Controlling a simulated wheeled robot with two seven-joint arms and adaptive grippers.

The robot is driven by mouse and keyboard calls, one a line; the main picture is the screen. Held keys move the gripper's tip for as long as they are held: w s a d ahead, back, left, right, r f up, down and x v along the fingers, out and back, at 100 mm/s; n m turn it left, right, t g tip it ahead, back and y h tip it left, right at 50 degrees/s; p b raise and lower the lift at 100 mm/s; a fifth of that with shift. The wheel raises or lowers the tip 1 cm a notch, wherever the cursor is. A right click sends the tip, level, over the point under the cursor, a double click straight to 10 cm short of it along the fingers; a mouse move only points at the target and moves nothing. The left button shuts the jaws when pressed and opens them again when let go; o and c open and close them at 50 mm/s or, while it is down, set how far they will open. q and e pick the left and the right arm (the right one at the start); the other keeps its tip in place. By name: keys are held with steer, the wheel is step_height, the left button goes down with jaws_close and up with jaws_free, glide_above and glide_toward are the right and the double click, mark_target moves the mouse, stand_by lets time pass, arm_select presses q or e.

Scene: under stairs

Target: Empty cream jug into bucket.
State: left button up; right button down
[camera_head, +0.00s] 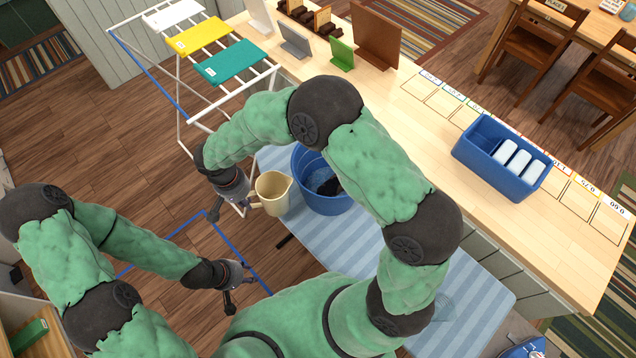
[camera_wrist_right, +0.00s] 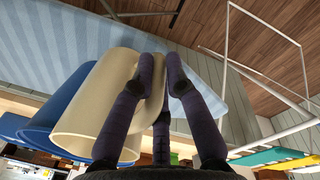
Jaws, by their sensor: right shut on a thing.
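The cream jug (camera_head: 272,194) is just left of the blue bucket (camera_head: 318,206) in the head view, looking roughly upright with its spout side toward the bucket. My right gripper (camera_head: 240,197) is shut on the jug's handle side. In the right wrist view the jug (camera_wrist_right: 92,112) lies against the fingers (camera_wrist_right: 160,75), with the bucket (camera_wrist_right: 42,122) behind it. I cannot tell whether the jug touches the surface below. The bucket holds something dark; my arm hides part of its rim. My left gripper (camera_head: 246,297) is open and empty, low over the floor.
The bucket stands on a blue striped board (camera_head: 460,290). A wooden counter (camera_head: 420,110) runs behind, with a blue bin (camera_head: 478,157) of white items.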

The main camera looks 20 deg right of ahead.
steer(key=shift+w+r+p, duration=0.15)
steer(key=shift+w+p, duration=0.1)
steer(key=shift+p, duration=0.2)
steer(key=shift+s+r, duration=0.15)
steer(key=shift+r, duration=0.5)
step_height(320, 180, up, 2)
steer(key=shift+r+p, duration=0.15)
steer(key=shift+p, duration=0.7)
steer(key=shift+r, duration=0.25)
arm_select(q)
steer(key=shift+r, duration=0.95)
arm_select(e)
steer(key=shift+f, duration=0.1)
